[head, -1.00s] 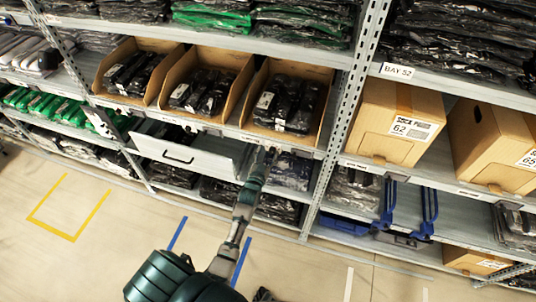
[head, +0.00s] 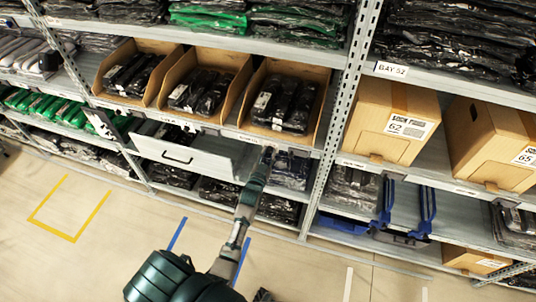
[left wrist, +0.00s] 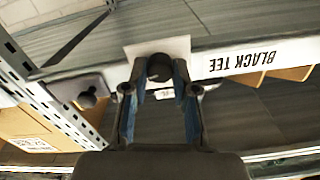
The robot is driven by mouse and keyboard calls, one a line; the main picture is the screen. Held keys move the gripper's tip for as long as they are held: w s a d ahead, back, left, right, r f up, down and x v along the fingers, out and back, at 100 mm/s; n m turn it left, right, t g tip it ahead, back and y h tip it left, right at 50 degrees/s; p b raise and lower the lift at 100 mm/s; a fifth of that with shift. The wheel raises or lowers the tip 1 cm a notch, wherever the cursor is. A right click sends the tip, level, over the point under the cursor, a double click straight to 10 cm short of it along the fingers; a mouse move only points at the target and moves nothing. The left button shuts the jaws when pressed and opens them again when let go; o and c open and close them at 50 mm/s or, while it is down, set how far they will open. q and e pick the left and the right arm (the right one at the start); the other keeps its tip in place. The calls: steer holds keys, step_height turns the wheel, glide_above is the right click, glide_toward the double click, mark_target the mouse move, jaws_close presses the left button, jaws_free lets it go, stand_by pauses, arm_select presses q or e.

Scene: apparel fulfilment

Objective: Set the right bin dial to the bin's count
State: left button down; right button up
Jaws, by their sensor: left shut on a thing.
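The right bin (head: 326,104) is an open cardboard bin on the middle shelf, holding several black bagged garments (head: 285,103). In the left wrist view a dark round dial knob (left wrist: 159,66) sits on a pale plate (left wrist: 133,50) at the shelf edge. My left gripper (left wrist: 160,88) has its blue-padded fingers around this knob and is shut on it. In the head view my left gripper (head: 268,157) reaches the shelf edge below the right bin and mostly hides the dial. The dial's setting is not readable. My right gripper is not in view.
Two more cardboard bins stand to the left. In the wrist view, a second knob (left wrist: 87,99) and an inverted "BLACK TEE" label (left wrist: 262,56) flank the dial. A metal upright (head: 336,130) stands right.

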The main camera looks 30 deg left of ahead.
arm_select(q)
steer(key=shift+s+f, duration=0.1)
steer(key=shift+f, duration=0.4)
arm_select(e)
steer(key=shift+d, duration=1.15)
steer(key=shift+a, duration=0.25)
arm_select(q)
steer(key=shift+d, duration=0.1)
steer(key=c, duration=0.9)
jaws_free()
steer(key=shift+w+r, duration=0.15)
steer(key=shift+w, duration=0.05)
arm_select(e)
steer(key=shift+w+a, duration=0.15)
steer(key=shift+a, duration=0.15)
arm_select(q)
steer(key=v, duration=1.2)
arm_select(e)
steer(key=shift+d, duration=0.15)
